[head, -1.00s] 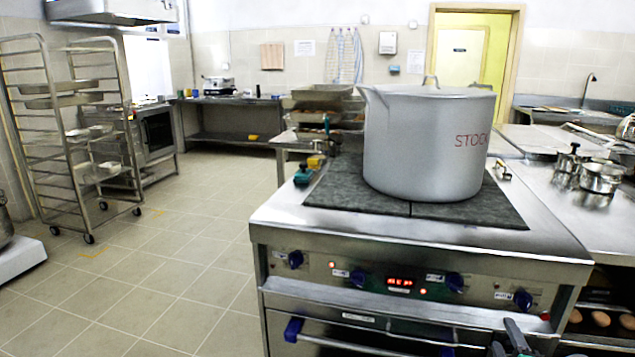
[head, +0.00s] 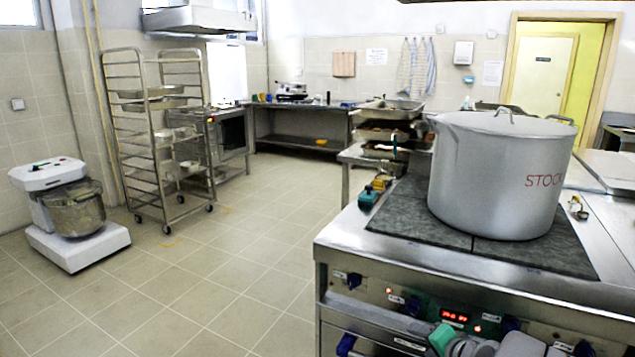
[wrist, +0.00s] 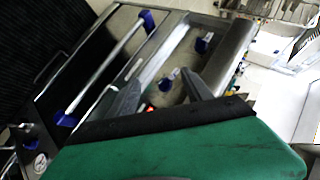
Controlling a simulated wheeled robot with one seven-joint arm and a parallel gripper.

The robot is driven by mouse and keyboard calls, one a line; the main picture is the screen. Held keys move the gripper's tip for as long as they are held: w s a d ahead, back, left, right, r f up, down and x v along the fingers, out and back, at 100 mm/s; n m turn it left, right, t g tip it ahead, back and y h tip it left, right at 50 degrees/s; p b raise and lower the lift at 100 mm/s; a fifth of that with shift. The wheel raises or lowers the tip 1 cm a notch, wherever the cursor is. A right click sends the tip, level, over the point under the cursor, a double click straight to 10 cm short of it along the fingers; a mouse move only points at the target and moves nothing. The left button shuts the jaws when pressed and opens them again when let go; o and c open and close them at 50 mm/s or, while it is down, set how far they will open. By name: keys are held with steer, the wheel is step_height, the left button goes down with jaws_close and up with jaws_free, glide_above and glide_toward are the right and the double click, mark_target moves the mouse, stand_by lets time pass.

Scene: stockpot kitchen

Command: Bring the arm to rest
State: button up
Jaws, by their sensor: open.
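My gripper (wrist: 161,80) shows in the wrist view as two dark fingers spread apart with nothing between them. It is in front of the cooker's front panel (wrist: 170,88), which appears tilted there with its blue knobs and oven handle. In the head view, parts of my arm show at the bottom edge, low in front of the cooker (head: 352,240); the fingers cannot be made out there. A large grey stockpot (head: 490,180) marked in red stands upright on the dark hotplate (head: 400,222), apart from my arm.
A small green-topped item (head: 368,198) lies at the hotplate's left edge. A wheeled tray rack (head: 155,130) and a floor mixer (head: 75,210) stand at the left. The tiled floor (head: 215,270) between them and the cooker is clear.

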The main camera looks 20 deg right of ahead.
steer(key=s+a+r+n+g+y+p, duration=0.1)
steer(key=a+r+n+g+p, duration=0.25)
steer(key=a+r, duration=0.45)
steer(key=s+a+r+n+g+y+p, duration=0.1)
steer(key=a+r+n+g+p, duration=0.25)
steer(key=a, duration=0.75)
steer(key=s+a+r+n+h+p, duration=0.1)
steer(key=s+a+r+n+p, duration=0.3)
steer(key=s+a+r+n, duration=0.2)
steer(key=s+a, duration=0.2)
steer(key=shift+s+a+g+p, duration=0.25)
steer(key=shift+s+g+p, duration=0.05)
steer(key=shift+s, duration=0.05)
steer(key=shift+r, duration=0.1)
